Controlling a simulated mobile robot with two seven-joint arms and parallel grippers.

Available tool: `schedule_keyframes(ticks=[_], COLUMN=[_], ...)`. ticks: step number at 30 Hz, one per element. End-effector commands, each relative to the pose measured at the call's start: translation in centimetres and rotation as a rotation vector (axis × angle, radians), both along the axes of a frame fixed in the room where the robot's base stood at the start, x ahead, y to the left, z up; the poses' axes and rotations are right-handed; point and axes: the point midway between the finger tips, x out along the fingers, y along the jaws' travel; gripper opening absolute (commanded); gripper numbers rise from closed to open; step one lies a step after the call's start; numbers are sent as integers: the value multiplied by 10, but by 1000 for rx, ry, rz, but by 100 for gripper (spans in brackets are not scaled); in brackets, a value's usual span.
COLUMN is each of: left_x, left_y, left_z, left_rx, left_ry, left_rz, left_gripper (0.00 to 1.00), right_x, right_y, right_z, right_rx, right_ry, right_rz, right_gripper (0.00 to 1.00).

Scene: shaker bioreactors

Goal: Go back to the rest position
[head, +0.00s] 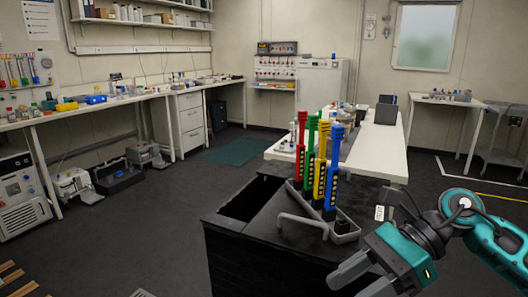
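My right gripper (348,286) is in the lower right of the head view, at the end of a teal and dark grey arm that comes in from the right. Its two grey fingers point down to the left with a gap between them, and nothing shows in the gap. The lower finger is cut off by the bottom edge. The gripper is in front of a grey rack (345,238) and apart from it. My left gripper is not in the picture.
The rack holds red (300,140), green (310,145), yellow (320,170) and blue (333,170) upright tools on a black stand (255,238). A white table (380,150) stands behind. Benches line the left wall. Dark floor (130,235) is open at left.

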Motion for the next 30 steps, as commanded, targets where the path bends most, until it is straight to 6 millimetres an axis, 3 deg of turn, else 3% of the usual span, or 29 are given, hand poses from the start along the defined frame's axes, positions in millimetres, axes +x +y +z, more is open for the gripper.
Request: schedule_keyframes(ticks=[3, 6, 10, 13, 17, 18, 20, 23, 24, 27, 30], left_x=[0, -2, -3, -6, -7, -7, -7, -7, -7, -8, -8], left_y=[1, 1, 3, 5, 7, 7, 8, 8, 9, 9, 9], left_z=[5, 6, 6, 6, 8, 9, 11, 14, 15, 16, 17], left_rx=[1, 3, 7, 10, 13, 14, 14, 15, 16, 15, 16], left_ry=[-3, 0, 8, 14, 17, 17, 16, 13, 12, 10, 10], left_rz=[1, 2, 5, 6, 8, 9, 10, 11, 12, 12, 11], left_gripper=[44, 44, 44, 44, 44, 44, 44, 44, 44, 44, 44], right_x=[-7, -1, 17, 35, 47, 46, 38, 10, -4, -39, -66], right_y=[43, 63, 66, 53, 22, 12, -4, -26, -32, -42, -46], right_z=[10, 22, 24, 7, -43, -64, -100, -163, -185, -227, -252], right_rx=[270, 504, 784, 982, 1216, 1284, 1384, 1537, -1488, -1327, -1227], right_ry=[241, 498, 882, 1206, 1647, 1787, 1993, 2319, -2277, -2076, -1944], right_rz=[-137, -290, -512, -696, -953, -1036, -1164, -1375, 1359, 1258, 1190], right_gripper=[51, 51, 51, 51, 51, 51, 51, 51, 51, 51, 51])
